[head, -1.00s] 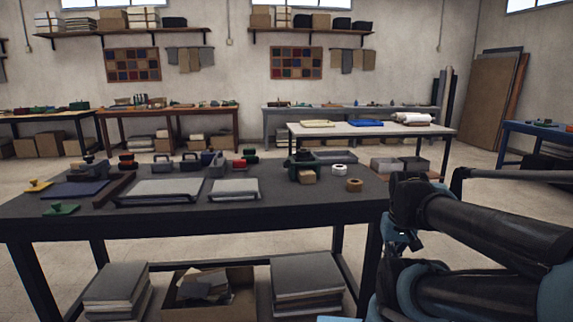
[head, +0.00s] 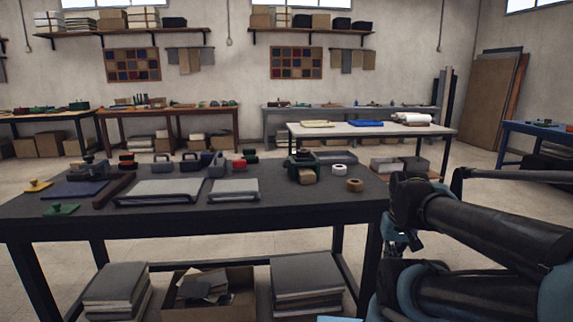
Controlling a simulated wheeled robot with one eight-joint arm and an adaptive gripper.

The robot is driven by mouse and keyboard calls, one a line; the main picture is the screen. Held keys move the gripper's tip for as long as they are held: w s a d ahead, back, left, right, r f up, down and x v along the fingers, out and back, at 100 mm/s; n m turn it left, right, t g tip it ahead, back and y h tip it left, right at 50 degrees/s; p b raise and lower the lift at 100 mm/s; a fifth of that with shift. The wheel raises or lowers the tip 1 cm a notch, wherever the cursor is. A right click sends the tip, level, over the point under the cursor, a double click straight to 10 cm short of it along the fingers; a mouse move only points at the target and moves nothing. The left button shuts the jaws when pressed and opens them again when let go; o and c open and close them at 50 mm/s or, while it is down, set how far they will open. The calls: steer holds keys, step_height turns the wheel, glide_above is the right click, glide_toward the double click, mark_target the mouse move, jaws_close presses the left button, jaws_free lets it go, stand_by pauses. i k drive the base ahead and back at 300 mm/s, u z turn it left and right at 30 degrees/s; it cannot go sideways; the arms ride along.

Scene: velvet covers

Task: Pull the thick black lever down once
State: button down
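I cannot clearly make out a thick black lever on the dark workbench (head: 330,203). A small grey device (head: 88,168) with a raised top stands at the bench's back left. A dark green-black machine (head: 303,160) stands at the back right, with a tan block in front of it. Either may carry a lever, but the parts are too small to tell. My arm is folded at the lower right, beside the bench's right end. A small dark piece that may be my gripper (head: 415,243) shows below the arm's elbow, apart from everything on the bench; its fingers are not clear.
Two flat grey boards (head: 160,190) (head: 234,189), a dark bar (head: 114,190), a blue mat (head: 75,189), green (head: 61,210) and yellow (head: 38,185) handled pieces and tape rolls (head: 354,185) lie on the bench.

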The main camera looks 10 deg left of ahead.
mark_target(287, 164)
steer(key=z, duration=1.55)
steer(key=k, duration=0.7)
steer(key=u, duration=1.55)
steer(key=i, duration=1)
